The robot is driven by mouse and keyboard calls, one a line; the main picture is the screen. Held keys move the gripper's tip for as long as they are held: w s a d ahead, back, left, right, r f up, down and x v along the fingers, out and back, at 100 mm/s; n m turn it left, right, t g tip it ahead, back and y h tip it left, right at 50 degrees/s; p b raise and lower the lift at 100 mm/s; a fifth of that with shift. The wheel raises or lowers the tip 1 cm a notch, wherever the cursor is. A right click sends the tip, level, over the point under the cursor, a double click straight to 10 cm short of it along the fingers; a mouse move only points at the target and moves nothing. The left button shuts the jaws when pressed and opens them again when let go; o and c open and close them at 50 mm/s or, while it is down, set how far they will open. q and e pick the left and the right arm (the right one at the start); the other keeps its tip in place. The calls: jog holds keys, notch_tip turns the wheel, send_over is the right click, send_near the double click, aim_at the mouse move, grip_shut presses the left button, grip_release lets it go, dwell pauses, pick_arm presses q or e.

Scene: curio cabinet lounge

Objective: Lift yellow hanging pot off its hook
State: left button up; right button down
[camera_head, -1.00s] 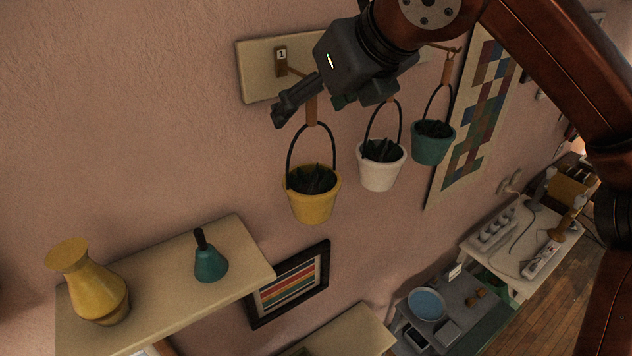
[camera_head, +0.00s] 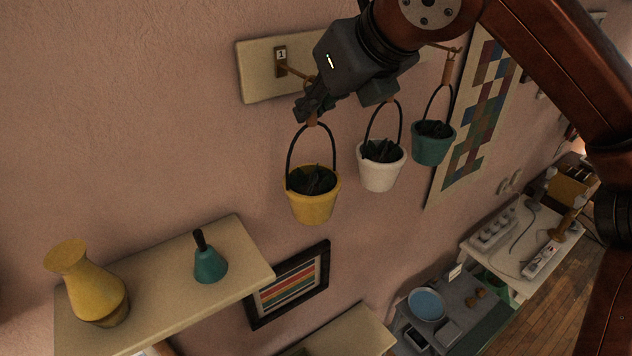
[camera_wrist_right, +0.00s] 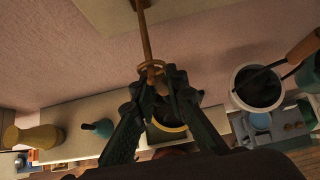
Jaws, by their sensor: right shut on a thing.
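The yellow hanging pot (camera_head: 313,208) with a dark plant and a black handle hangs under my right gripper (camera_head: 309,112) in the head view. The right gripper is shut on the top of the pot's handle, at its brown grip, most of which the fingers hide. In the right wrist view the fingers (camera_wrist_right: 158,88) close just below a brass hook (camera_wrist_right: 145,35), with a ring at its tip, and the yellow pot (camera_wrist_right: 166,132) shows below them. The hook (camera_head: 293,71) comes out of a board marked 1. My left gripper is not in view.
A white pot (camera_head: 380,177) and a teal pot (camera_head: 432,150) hang close to the right of the yellow one. The wall board (camera_head: 257,75) is behind the gripper. Below left, a shelf (camera_head: 150,287) holds a yellow vase (camera_head: 92,287) and a teal bell (camera_head: 209,264).

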jog(key=shift+r+p, duration=0.5)
jog(key=shift+r, duration=0.2)
jog(key=shift+s+d, duration=0.15)
dwell(0.5)
jog(key=shift+s+d+b, duration=0.4)
jog(key=shift+s+d, duration=0.05)
jog(key=shift+s, duration=0.2)
jog(key=shift+s+d+b, duration=0.35)
jog(key=shift+s+d, duration=0.1)
jog(key=shift+s, duration=0.2)
jog(key=s+d+b, duration=0.2)
jog(key=s+d, duration=0.1)
jog(key=s, duration=0.2)
jog(key=shift+d, duration=0.3)
jog(key=shift+w, duration=0.1)
